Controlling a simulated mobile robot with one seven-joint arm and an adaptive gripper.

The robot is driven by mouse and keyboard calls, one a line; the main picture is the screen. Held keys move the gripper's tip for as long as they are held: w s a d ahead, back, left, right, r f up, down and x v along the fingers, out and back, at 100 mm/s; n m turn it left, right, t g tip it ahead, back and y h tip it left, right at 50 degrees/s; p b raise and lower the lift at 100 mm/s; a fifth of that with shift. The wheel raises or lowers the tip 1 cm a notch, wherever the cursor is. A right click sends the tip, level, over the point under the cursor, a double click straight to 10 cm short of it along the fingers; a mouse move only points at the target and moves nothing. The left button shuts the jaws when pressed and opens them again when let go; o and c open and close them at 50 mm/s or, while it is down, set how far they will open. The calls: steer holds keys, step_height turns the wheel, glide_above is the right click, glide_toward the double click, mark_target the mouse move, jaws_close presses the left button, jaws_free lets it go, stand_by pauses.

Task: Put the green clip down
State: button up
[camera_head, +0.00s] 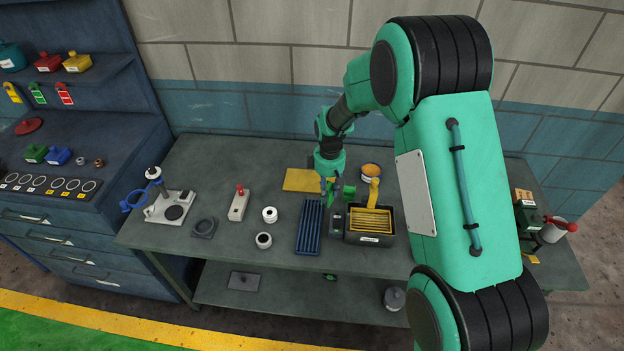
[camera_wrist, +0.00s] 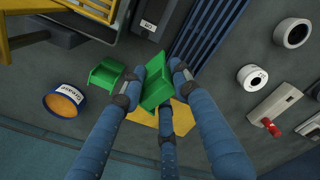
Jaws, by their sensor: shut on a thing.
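My gripper (camera_head: 331,187) is low over the middle of the workbench. In the wrist view my gripper (camera_wrist: 155,84) is shut on the green clip (camera_wrist: 156,92), a small block tilted between the fingertips. The fingers partly cover its sides. A yellow mat (camera_head: 303,179) lies on the bench by the gripper; in the wrist view the yellow mat (camera_wrist: 144,115) shows behind the fingers. I cannot tell whether the clip touches any surface.
A second green piece (camera_wrist: 105,75) sits beside the clip, near an orange-topped tin (camera_wrist: 64,100). A blue ribbed tray (camera_head: 310,226) and a dark bin with yellow slats (camera_head: 369,240) stand in front. White rollers (camera_head: 269,214) and a red-knobbed box (camera_head: 238,205) are left.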

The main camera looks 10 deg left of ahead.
steer(key=w+a, duration=0.2)
steer(key=w, duration=0.5)
steer(key=w+a+f, duration=0.1)
steer(key=w+a, duration=0.1)
steer(key=w, duration=0.5)
steer(key=shift+w+a+f, duration=0.2)
steer(key=shift+w+a, duration=0.1)
steer(key=shift+a, duration=0.1)
steer(key=shift+w, duration=0.1)
steer(key=shift+w+a+f, duration=0.1)
steer(key=shift+w+f, duration=0.1)
steer(key=shift+f, duration=1.55)
steer(key=shift+f, duration=0.15)
steer(key=o, duration=1.2)
steer(key=shift+c, duration=0.2)
step_height(320, 180, up, 12)
